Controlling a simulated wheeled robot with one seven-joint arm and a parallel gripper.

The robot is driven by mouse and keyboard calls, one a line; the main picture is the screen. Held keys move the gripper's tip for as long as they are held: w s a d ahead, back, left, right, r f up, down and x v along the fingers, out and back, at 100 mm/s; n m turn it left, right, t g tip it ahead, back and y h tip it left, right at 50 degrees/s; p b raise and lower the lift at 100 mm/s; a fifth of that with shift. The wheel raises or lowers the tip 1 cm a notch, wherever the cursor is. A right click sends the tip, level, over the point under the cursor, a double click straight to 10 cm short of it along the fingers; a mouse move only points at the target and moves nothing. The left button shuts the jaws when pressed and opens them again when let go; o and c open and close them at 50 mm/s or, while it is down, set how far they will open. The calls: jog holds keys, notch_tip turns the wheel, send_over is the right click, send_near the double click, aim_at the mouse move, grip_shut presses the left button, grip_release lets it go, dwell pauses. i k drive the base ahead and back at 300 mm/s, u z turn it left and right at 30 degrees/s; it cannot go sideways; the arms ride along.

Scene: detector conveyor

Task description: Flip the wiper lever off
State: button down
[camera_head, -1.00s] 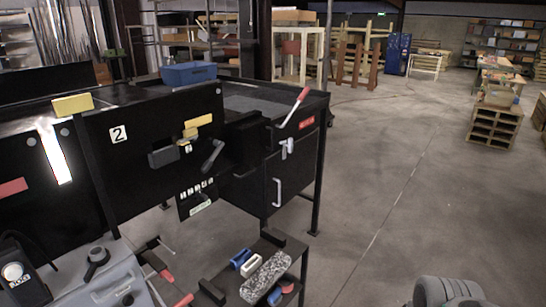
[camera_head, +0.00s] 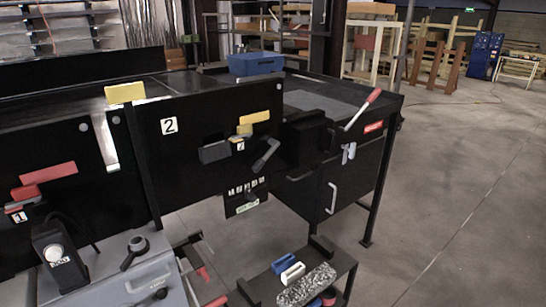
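No readable label tells me which lever is the wiper lever. A lever with a red grip (camera_head: 373,96) and a pale rod stands at the right end of the black machine, tilted up to the right. A dark grey crank-like lever (camera_head: 265,155) sits on the black panel marked 2 (camera_head: 190,150), slanting up to the right. Another dark lever (camera_head: 134,252) is on the grey box at lower left. My gripper is not in view.
A blue bin (camera_head: 256,64) stands on the machine top. A low black cart (camera_head: 262,287) with brushes and blocks stands in front. A dark box with a round white dial (camera_head: 55,253) is at lower left. The concrete floor on the right is clear.

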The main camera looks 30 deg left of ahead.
aim_at(258, 165)
jog(key=u, duration=0.05)
jog(key=i, duration=0.75)
jog(key=u, duration=2.85)
jog(key=i, duration=0.5)
